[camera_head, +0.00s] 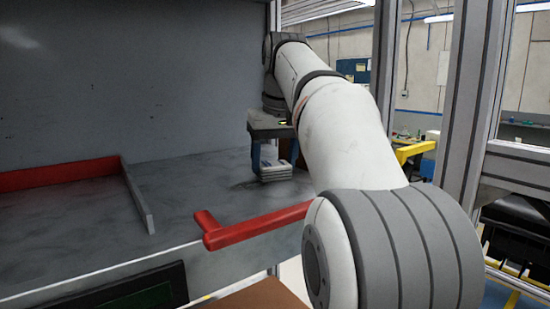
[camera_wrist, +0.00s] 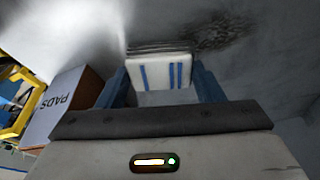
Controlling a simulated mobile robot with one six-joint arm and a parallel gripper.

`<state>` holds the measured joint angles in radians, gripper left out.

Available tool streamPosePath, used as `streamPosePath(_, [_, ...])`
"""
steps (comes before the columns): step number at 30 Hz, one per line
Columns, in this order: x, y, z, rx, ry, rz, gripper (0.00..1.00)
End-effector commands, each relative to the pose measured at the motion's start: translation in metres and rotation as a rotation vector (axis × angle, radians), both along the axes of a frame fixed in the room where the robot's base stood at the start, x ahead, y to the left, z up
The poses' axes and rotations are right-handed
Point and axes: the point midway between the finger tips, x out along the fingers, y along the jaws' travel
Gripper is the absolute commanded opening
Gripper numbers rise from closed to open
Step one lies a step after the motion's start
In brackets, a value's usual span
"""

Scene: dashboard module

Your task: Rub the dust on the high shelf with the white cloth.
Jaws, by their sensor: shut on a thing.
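The white cloth (camera_head: 276,171) is a folded pad between the blue fingers of my gripper (camera_head: 272,161), at the right part of the grey high shelf (camera_head: 185,180). The wrist view shows the cloth (camera_wrist: 160,70) with blue stripes, a finger of my gripper (camera_wrist: 163,80) on each side, shut on it. The cloth is low over the shelf; I cannot tell for sure whether it touches. The dust is a dark smudge (camera_wrist: 222,32) just beyond the cloth and to its right in the wrist view. In the head view a faint dark patch (camera_head: 243,185) lies left of the cloth.
A grey divider (camera_head: 138,195) and a red strip (camera_head: 60,175) bound the shelf's left part. A red bar (camera_head: 255,224) sticks out at the front edge. A grey wall (camera_head: 130,80) stands behind the shelf.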

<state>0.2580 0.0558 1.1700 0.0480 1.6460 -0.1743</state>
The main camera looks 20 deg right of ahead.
Motion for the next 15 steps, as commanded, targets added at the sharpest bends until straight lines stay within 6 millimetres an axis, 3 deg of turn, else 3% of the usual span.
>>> streamPosePath(9, [-0.005,0.029,-0.002,0.003,0.007,0.004,0.35])
streamPosePath(15, [-0.006,0.035,-0.001,0.003,0.007,0.004,0.35])
